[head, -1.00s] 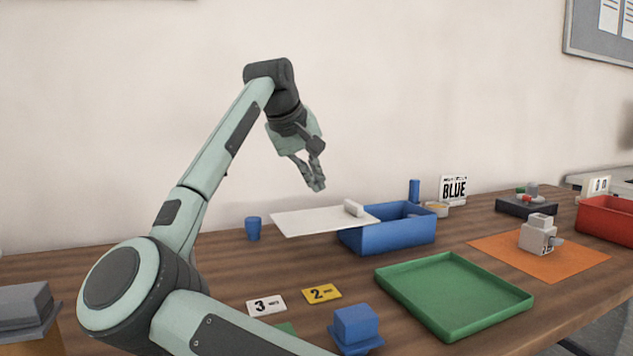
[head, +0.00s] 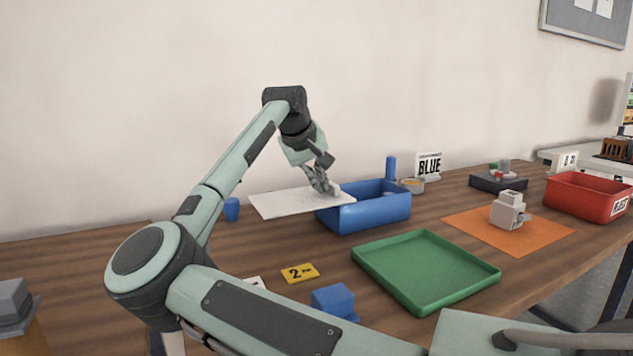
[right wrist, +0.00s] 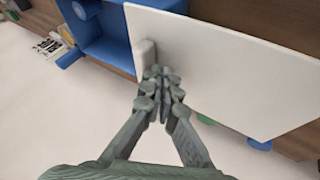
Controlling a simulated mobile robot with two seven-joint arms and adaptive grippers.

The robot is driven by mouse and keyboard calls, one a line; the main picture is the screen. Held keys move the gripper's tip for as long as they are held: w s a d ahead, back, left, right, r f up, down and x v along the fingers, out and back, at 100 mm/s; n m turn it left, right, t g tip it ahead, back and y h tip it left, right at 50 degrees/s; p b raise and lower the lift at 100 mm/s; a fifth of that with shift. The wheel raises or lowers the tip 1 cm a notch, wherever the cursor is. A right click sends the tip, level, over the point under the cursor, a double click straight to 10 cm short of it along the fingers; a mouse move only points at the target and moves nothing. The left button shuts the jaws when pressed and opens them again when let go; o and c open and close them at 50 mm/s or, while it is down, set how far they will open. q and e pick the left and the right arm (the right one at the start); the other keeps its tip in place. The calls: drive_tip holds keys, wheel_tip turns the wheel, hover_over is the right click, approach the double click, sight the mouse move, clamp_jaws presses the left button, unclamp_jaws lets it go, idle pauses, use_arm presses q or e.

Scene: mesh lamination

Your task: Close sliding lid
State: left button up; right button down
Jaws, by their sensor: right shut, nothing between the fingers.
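The blue box (head: 368,214) stands on the table, its right part uncovered. Its flat white lid (head: 285,203) lies over the box's left end and juts out far to the left. A small white handle (head: 335,188) is near the lid's right edge; it also shows in the right wrist view (right wrist: 147,52). My right gripper (head: 328,190) is shut and empty. Its fingertips (right wrist: 161,74) are right beside the handle, low over the lid; whether they touch it I cannot tell. My left gripper is not in view.
A green tray (head: 425,270) and a small blue block (head: 334,301) are in front of the box. A blue cup (head: 231,210) stands left of the lid. A blue cylinder (head: 391,168) and the BLUE sign (head: 428,165) are behind. A red bin (head: 588,196) is at right.

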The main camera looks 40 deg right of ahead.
drive_tip(key=shift+d, duration=0.1)
drive_tip(key=shift+s+d, duration=0.15)
drive_tip(key=shift+d, duration=0.25)
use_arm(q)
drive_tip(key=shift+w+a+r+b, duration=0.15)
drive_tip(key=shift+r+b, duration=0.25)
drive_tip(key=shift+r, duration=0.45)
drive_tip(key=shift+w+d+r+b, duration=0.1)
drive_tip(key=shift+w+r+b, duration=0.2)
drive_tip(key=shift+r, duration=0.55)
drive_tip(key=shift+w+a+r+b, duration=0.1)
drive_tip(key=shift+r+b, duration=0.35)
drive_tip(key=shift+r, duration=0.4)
use_arm(e)
drive_tip(key=s+d, duration=0.2)
drive_tip(key=d, duration=0.6)
drive_tip(key=s+d, duration=0.3)
drive_tip(key=d, duration=0.4)
drive_tip(key=shift+d, duration=0.4)
drive_tip(key=shift+r, duration=0.1)
